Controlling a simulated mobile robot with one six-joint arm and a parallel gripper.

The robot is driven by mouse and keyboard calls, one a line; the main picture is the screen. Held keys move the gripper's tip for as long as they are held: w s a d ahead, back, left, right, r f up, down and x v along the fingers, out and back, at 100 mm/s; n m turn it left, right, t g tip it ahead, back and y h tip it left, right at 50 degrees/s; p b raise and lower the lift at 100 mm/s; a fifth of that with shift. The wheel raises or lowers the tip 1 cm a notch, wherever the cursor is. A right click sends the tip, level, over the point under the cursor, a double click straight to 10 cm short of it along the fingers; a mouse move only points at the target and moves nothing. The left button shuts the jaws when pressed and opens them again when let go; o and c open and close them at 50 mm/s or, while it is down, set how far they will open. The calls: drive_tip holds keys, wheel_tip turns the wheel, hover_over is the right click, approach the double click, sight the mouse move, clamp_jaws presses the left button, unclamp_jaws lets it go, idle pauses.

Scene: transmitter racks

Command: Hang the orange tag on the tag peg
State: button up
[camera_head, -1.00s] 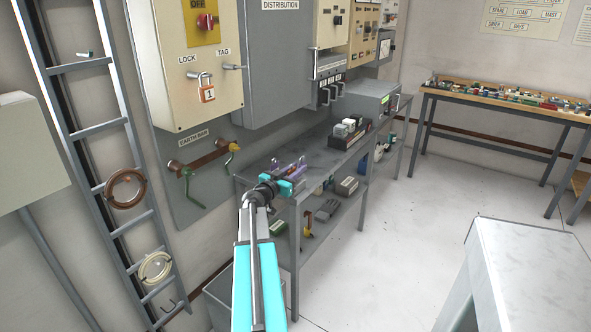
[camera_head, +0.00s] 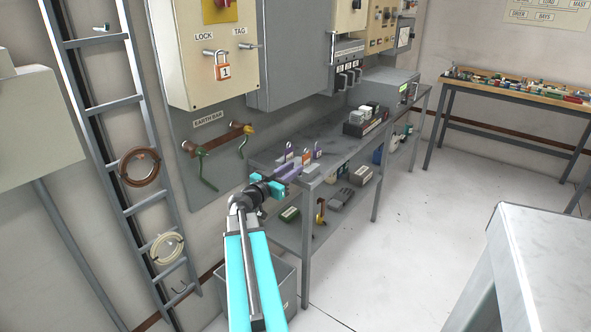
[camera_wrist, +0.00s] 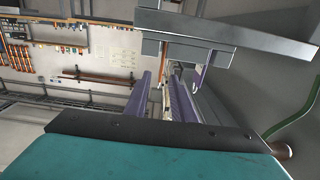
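The tag peg (camera_head: 250,45) is a short metal peg under the TAG label on the beige switch box, with nothing on it. Beside it, an orange padlock marked 1 (camera_head: 223,70) hangs on the lock peg. Several small coloured items stand on the near end of the bench, among them an orange one (camera_head: 306,158) and a purple one (camera_head: 289,153); I cannot tell whether the orange one is the tag. My gripper (camera_head: 291,172) is at the bench's near edge, close to them. In the wrist view its purple fingers (camera_wrist: 163,100) are apart, with a narrow orange piece (camera_wrist: 161,72) showing beyond the gap.
The grey bench (camera_head: 336,150) carries a dark tray of blocks (camera_head: 365,122) farther back. The earth bar (camera_head: 217,139) with green cables is on the wall left of the bench. A ladder (camera_head: 130,130) stands at left. A grey table (camera_head: 550,240) is at right, with open floor between.

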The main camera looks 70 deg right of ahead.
drive_tip(key=shift+w+a, duration=0.15)
drive_tip(key=shift+a, duration=0.45)
drive_tip(key=shift+f, duration=0.1)
idle(0.3)
drive_tip(key=w+a+f+n+t+y, duration=0.2)
drive_tip(key=w+a+f+n+y, duration=0.3)
drive_tip(key=a+f, duration=0.8)
drive_tip(key=w+a+f+n+t+y, duration=0.1)
drive_tip(key=w+a+f+n+y, duration=0.15)
drive_tip(key=w+a+f, duration=1.05)
drive_tip(key=s+a+f+n+g+y, duration=0.1)
drive_tip(key=s+a+f+n+y, duration=0.3)
drive_tip(key=a+f, duration=0.75)
drive_tip(key=s+a+f+n+y, duration=0.2)
drive_tip(key=s+a+f+n, duration=0.3)
drive_tip(key=a+f, duration=0.7)
drive_tip(key=s+a+f+n+g+y, duration=0.1)
drive_tip(key=s+a+f+n+y, duration=0.1)
drive_tip(key=s+a, duration=0.3)
drive_tip(key=s+a+f+n+g+y, duration=0.1)
drive_tip(key=s+a, duration=0.5)
drive_tip(key=a, duration=0.8)
drive_tip(key=shift+s+a+f+n+g+y, duration=0.3)
drive_tip(key=shift+f+n+y, duration=0.15)
drive_tip(key=shift+f+n, duration=0.35)
